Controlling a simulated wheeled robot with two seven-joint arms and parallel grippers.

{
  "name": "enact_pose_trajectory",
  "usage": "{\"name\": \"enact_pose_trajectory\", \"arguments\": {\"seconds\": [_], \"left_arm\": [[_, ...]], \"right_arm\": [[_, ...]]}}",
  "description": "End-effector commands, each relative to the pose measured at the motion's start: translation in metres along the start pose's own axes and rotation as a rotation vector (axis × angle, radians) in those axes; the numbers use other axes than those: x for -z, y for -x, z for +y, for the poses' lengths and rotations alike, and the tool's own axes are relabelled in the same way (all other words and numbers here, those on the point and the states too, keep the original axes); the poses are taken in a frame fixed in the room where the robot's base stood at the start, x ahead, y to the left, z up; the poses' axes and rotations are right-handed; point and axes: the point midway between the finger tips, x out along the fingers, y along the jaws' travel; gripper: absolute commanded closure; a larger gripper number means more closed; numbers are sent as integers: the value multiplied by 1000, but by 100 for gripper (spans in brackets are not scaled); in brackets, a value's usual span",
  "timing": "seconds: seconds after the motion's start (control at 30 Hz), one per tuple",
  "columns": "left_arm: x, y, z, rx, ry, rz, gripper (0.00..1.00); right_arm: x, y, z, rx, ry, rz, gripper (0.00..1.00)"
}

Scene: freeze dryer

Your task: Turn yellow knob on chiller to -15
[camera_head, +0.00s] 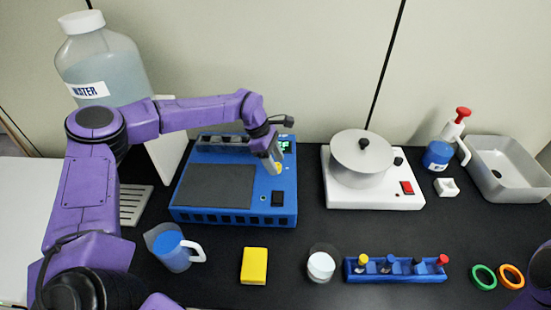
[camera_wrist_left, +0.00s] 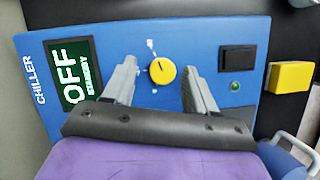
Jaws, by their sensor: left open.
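The blue chiller (camera_head: 236,216) stands on the black bench in the head view. In the left wrist view its panel (camera_wrist_left: 215,45) shows a green display (camera_wrist_left: 77,72) reading OFF STANDBY. The yellow knob (camera_wrist_left: 162,71) has a dark pointer line directed to the left in that view. My left gripper (camera_wrist_left: 158,88) is open, with one finger on each side of the knob and visible gaps between. In the head view my left gripper (camera_head: 274,163) is over the chiller's right panel and hides most of the knob. My right gripper is not seen.
A black switch (camera_wrist_left: 239,59) and a small green light (camera_wrist_left: 235,86) are beside the knob. A white stirrer with a metal pot (camera_head: 358,170) stands right of the chiller. A blue pitcher (camera_head: 172,252) and yellow block (camera_head: 254,266) are in front. A water bottle (camera_head: 105,62) stands behind.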

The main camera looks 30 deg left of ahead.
Motion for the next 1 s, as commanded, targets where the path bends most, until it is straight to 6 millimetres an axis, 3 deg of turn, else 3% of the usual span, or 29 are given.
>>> {"name": "enact_pose_trajectory", "arguments": {"seconds": [0.33,0.37,0.5,0.53,1.0], "left_arm": [[1,-9,0,-2,3,-1,43],[1,-9,0,-2,3,-1,50],[1,-9,0,-2,2,0,95],[1,-9,0,-2,2,0,99],[2,-11,-1,-42,97,-1,99]], "right_arm": [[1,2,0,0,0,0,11],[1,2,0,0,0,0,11],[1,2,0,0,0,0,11],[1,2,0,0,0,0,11],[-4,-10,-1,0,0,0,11]]}}
